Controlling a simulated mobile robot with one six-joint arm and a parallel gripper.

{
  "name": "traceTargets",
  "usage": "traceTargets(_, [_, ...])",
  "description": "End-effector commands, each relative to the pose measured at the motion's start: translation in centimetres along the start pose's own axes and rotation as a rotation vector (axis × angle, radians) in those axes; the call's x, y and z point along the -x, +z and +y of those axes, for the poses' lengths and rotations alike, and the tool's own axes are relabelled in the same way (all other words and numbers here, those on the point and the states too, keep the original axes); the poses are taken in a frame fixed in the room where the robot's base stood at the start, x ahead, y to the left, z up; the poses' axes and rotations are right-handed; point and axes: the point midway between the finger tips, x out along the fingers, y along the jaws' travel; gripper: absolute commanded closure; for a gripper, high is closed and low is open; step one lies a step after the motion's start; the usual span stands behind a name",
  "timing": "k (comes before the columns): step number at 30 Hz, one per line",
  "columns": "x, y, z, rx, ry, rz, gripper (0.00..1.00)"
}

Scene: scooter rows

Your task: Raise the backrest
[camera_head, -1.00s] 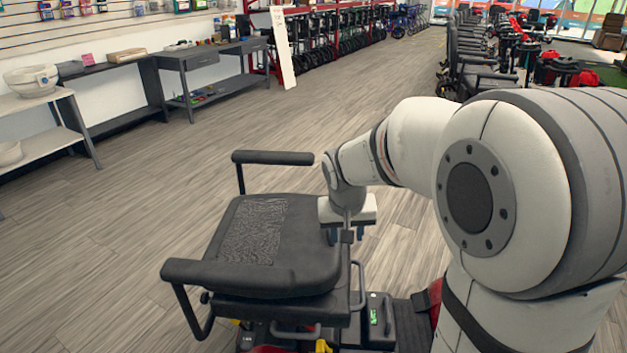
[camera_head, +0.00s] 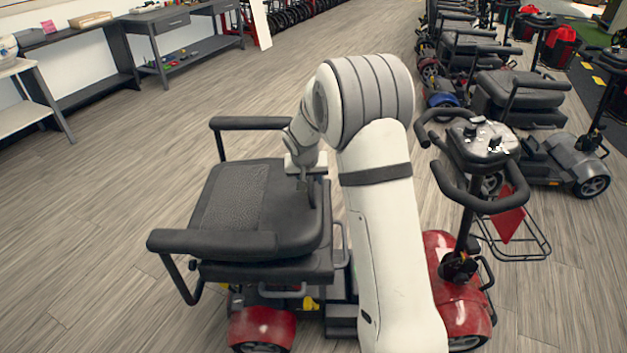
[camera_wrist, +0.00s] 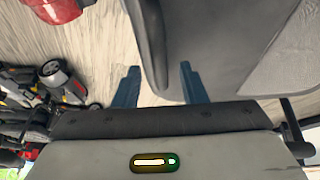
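A red and black scooter (camera_head: 262,328) stands in front of me in the head view. Its dark backrest (camera_head: 232,195), with a textured panel, lies folded flat over the seat (camera_head: 265,270), between two raised armrests. My gripper (camera_head: 307,190) points down at the backrest's right edge in the head view; its fingers are mostly hidden there. In the wrist view my gripper (camera_wrist: 159,72) has its two blue fingers wide apart. The rounded dark edge of the backrest (camera_wrist: 152,50) runs between them, and the right finger overlaps the backrest panel. Contact cannot be told.
The scooter's tiller (camera_head: 478,150) with handlebars and a wire basket stands right of my arm. More scooters (camera_head: 520,95) line the right side. Shelving tables (camera_head: 95,75) stand at the back left. The floor (camera_head: 90,210) left of the scooter is clear.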

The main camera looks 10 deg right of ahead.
Motion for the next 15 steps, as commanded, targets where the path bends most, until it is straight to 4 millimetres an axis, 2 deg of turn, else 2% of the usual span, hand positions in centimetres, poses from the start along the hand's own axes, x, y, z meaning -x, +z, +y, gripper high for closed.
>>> traceTargets(3, [-0.80, 0.03, 0.00, 0.000, 0.000, -0.001, 0.62])
traceTargets(11, [-0.94, 0.03, -0.02, 0.000, 0.000, 0.000, 0.62])
traceTargets(15, [-0.92, 0.03, -0.04, 0.001, 0.000, 0.000, 0.72])
